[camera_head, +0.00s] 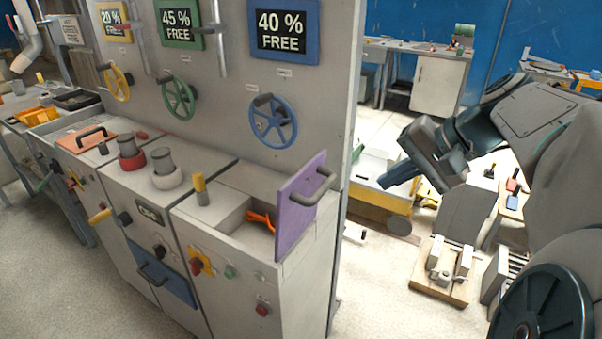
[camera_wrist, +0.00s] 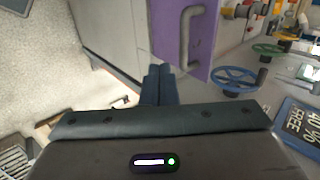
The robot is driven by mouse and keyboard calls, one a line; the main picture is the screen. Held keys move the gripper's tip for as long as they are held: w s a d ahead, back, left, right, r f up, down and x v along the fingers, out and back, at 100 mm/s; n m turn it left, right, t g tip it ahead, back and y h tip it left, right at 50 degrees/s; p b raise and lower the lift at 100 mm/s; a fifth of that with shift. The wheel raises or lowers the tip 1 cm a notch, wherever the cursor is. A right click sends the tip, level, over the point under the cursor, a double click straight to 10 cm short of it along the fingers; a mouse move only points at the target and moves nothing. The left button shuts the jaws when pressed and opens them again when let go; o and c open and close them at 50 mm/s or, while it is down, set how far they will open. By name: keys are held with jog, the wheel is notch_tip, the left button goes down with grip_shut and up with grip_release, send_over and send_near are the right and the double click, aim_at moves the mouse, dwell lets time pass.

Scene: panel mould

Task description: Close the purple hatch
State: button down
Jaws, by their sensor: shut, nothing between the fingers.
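The purple hatch (camera_head: 296,208) stands open, upright on its edge at the right end of the grey console top. It has a grey bar handle (camera_head: 318,186) on its right face. Left of the hatch is the open compartment (camera_head: 237,222) with an orange object (camera_head: 261,219) inside. My gripper (camera_head: 386,183) is shut and empty, in the air to the right of the hatch and apart from it. In the wrist view the hatch (camera_wrist: 205,35) and its handle (camera_wrist: 184,40) show at the top, beyond the shut fingers (camera_wrist: 159,84).
The console's upright panel (camera_head: 225,100) carries yellow, green and blue valve wheels (camera_head: 273,120). A grey knob with a yellow top (camera_head: 200,190) stands left of the compartment. A yellow cart (camera_head: 380,203) and a wooden board with blocks (camera_head: 442,275) are on the right. Open air separates my gripper from the hatch.

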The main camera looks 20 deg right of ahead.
jog(key=w+a+f+p, duration=0.2)
jog(key=w+a+f, duration=0.3)
jog(key=w, duration=0.3)
jog(key=shift+w+f+m+t, duration=0.15)
jog(key=shift+f+m+t, duration=0.15)
jog(key=shift+f, duration=0.5)
jog(key=shift+r, duration=0.1)
